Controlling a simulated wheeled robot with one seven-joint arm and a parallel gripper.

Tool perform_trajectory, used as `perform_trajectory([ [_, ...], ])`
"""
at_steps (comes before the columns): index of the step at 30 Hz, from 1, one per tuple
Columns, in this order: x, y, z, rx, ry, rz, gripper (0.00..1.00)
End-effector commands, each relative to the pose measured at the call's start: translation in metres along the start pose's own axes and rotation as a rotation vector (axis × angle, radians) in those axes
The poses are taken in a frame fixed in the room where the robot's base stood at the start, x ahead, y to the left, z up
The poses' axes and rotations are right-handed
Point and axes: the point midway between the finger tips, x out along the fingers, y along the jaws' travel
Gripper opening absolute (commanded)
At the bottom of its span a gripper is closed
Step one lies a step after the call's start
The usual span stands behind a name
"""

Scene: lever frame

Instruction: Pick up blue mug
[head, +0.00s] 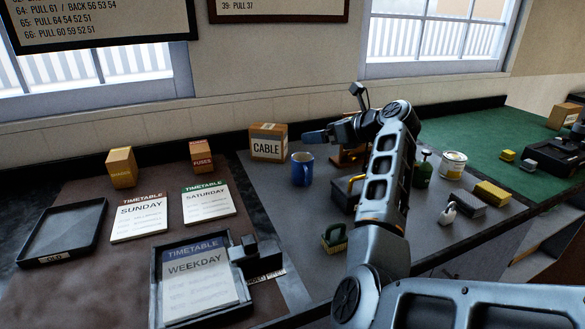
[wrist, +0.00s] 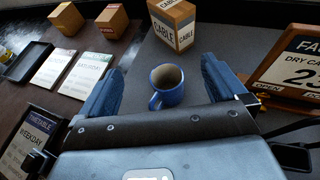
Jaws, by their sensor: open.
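The blue mug (head: 302,168) stands upright on the grey mat, in front of the CABLE box. In the wrist view the mug (wrist: 169,92) sits between and beyond my two fingers, with its pale inside showing and its handle toward the lower left. My gripper (wrist: 163,85) is open and empty, with one blue finger on either side of the mug in the picture. In the head view my gripper (head: 316,137) is at the right of the mug and above it, apart from it. The far finger is partly hidden there.
The CABLE box (head: 268,142) stands close behind the mug. A wooden sign stand (wrist: 294,68) is on the right in the wrist view. Grey mat in front of the mug is clear.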

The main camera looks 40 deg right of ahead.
Motion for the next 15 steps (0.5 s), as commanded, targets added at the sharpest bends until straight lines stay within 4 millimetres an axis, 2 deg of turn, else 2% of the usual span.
perform_trajectory([
  [12, 0.028, 0.000, -0.070, 0.002, 0.003, 0.001, 0.99],
  [15, 0.038, -0.001, -0.070, 0.001, 0.000, 0.002, 0.99],
])
